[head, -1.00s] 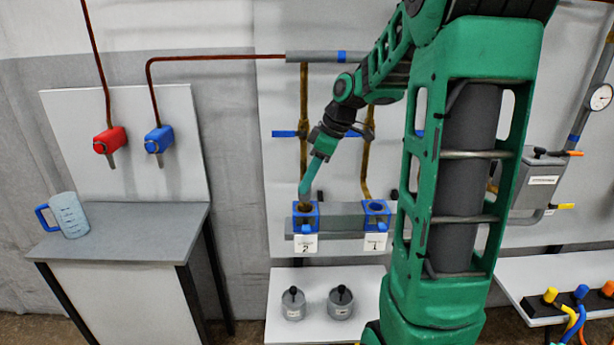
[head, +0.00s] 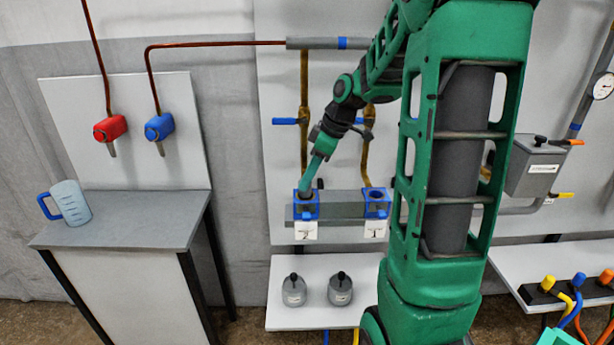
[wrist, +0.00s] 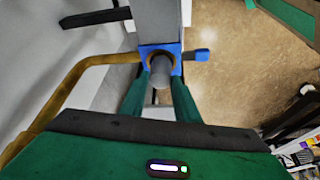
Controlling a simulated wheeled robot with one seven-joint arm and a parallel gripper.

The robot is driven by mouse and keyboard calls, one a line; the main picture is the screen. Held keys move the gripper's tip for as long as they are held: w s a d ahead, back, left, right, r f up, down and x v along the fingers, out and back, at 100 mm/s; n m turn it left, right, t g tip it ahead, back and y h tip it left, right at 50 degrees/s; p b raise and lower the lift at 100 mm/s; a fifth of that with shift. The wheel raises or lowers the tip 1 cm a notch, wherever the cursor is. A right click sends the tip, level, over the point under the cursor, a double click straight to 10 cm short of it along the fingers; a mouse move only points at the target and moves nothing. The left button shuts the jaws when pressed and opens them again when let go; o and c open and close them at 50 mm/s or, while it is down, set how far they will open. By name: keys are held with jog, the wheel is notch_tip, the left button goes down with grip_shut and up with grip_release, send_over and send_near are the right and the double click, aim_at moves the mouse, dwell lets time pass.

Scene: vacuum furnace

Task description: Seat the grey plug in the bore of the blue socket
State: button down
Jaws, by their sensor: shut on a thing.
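The grey plug (wrist: 160,71) is between my gripper's green fingers in the wrist view. My gripper (wrist: 159,95) is shut on it. The plug's far end is at the bore of a blue socket (wrist: 147,49), inside the outline of its brownish ring; I cannot tell how deep it sits. In the head view, my gripper (head: 306,189) points down at the left blue socket (head: 298,213), which has a white tag below it. The plug is hard to make out there. A second blue socket (head: 377,212) stands to the right, with its bore uncovered.
A grey block (head: 341,205) joins the two sockets. Two grey round pieces with black knobs, left (head: 293,293) and right (head: 340,293), stand on the white shelf (head: 310,318) below. A grey-topped table (head: 140,220) with a jug (head: 70,203) is at left.

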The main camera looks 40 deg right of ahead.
jog(key=shift+s+a+f, duration=0.1)
jog(key=shift+s+f, duration=0.1)
jog(key=shift+f, duration=0.25)
jog(key=c, duration=1.3)
grip_release()
jog(key=shift+w, duration=0.15)
jog(key=shift+r, duration=0.1)
jog(key=shift+r, duration=0.25)
jog(key=v, duration=1)
jog(key=shift+r, duration=0.1)
